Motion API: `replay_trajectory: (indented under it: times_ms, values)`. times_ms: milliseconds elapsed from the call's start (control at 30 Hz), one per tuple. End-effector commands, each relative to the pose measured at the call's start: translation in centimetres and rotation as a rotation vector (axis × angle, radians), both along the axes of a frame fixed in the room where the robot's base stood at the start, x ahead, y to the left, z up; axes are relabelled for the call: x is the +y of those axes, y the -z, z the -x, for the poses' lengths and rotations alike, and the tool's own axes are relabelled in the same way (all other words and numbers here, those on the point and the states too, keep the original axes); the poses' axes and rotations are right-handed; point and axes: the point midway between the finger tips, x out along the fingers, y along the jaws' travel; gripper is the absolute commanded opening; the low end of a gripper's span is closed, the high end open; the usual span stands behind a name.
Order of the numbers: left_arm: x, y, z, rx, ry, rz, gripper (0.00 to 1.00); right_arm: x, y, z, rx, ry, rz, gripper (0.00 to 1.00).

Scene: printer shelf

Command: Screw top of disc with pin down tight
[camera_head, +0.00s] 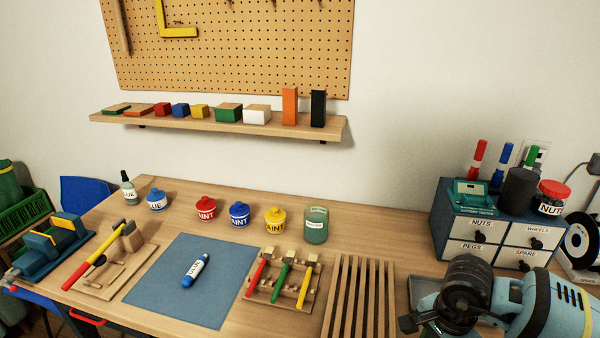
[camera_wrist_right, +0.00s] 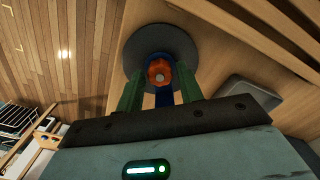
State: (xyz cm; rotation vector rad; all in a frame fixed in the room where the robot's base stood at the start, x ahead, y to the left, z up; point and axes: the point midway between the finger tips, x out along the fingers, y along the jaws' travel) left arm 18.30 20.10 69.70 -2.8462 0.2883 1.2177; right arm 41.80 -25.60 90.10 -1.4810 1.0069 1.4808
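In the right wrist view a dark round disc (camera_wrist_right: 144,42) lies in front of my right gripper (camera_wrist_right: 160,78). An orange top (camera_wrist_right: 158,72) with a small pale centre shows over it, with a blue part (camera_wrist_right: 163,98) around and below. The gripper's two green fingers stand on either side of the orange top and blue part, close to them. I cannot tell whether they touch. In the head view my right arm comes in at the bottom right; its fingers, the disc and the orange top are hidden there. My left gripper is not in view.
On the table are a blue mat (camera_head: 220,270) with a glue bottle, a tool rack (camera_head: 262,292), a slatted wooden rack (camera_head: 345,315) and several paint jars. A drawer box (camera_head: 478,247) stands at the right. A grey tray (camera_head: 425,288) is partly behind my arm.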

Motion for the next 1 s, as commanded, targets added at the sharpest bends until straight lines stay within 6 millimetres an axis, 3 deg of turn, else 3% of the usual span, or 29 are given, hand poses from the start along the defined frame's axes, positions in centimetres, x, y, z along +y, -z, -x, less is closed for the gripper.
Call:
replay_trajectory:
  times_ms: [333,667,867,1000]
  values:
    - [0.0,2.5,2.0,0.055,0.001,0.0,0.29,0.0,0.3,0.0,0.003,-0.372,0.0,0.37]
    - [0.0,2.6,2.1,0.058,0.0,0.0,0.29,0.0,0.0,0.0,0.0,-0.437,0.0,0.37]
    - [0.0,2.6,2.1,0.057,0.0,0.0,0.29,0.0,0.0,0.0,0.0,-0.436,0.0,0.15]
    - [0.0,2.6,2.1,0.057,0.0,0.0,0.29,0.0,0.0,0.0,0.0,-0.436,0.0,0.14]
